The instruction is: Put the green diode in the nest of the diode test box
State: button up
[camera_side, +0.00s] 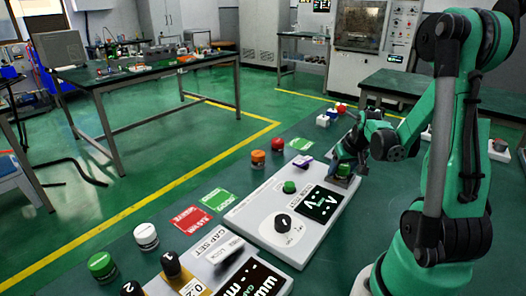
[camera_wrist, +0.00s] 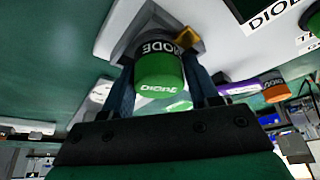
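The green diode (camera_wrist: 160,75), a cylinder with a green cap and a black lettered band, is between the two fingers of my gripper (camera_wrist: 160,80) in the wrist view. My gripper (camera_side: 346,163) appears shut on it. The side view shows its green top (camera_side: 343,170) beneath the fingers. The diode is at the grey square nest (camera_wrist: 128,42), at the far end of the white diode test box (camera_side: 262,228). Its lower end is hidden, so I cannot tell whether it is fully seated.
The box carries a dark display (camera_side: 321,204), a black knob (camera_side: 283,222) and a green button (camera_side: 289,187). Orange (camera_side: 258,157) and red (camera_side: 278,144) parts stand left of it. Green (camera_side: 217,200) and red (camera_side: 191,219) cards lie nearby. A second box (camera_side: 215,265) is in front.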

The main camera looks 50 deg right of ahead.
jog(key=v, duration=1.2)
jog(key=w+a+n+t+y, duration=0.1)
jog(key=w+a+n, duration=0.3)
jog(key=a, duration=0.7)
jog(key=w+a+n+t+y, duration=0.2)
jog(key=w+a+n, duration=0.2)
jog(key=a, duration=0.7)
jog(key=shift+w+a+f+t, duration=0.3)
jog(key=shift+w+a, duration=0.1)
jog(key=shift+w, duration=0.05)
